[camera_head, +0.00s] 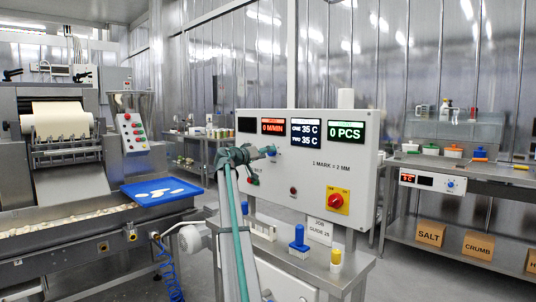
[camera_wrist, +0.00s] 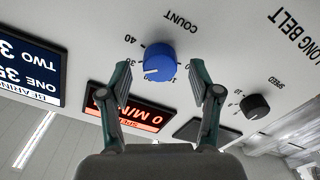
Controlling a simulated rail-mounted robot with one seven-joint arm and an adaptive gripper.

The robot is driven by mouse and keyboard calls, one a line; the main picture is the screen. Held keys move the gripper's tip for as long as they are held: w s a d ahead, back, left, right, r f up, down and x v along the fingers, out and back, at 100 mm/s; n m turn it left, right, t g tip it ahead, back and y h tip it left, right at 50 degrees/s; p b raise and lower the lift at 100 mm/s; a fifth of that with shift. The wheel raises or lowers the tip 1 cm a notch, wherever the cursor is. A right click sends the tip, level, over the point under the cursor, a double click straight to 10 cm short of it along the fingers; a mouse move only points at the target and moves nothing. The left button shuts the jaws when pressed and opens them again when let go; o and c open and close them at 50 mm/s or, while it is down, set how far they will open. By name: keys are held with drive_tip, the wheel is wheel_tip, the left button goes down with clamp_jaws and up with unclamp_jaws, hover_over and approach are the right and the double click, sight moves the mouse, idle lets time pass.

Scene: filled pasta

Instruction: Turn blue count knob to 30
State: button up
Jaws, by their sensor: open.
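The blue count knob (camera_wrist: 160,58) is on the white panel in the wrist view, which shows the panel upside down. Its white pointer line is on the lower left of its face, directed near or a little below the 30 mark; the exact setting is hard to read. My gripper (camera_wrist: 161,66) is open, with one green finger on each side of the knob and visible gaps. In the head view my gripper (camera_head: 250,153) is at the panel front, and the knob (camera_head: 271,151) shows just past it.
A black speed knob (camera_wrist: 255,106) sits to the right in the wrist view. In the head view the panel (camera_head: 355,165) carries several displays and a red switch (camera_head: 338,201) on yellow. A blue-handled tool (camera_head: 299,241) and a yellow-topped one (camera_head: 335,258) stand on the ledge below.

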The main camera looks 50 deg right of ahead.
drive_tip(key=w+a, duration=0.1)
drive_tip(key=a, duration=1)
drive_tip(key=shift+w, duration=0.15)
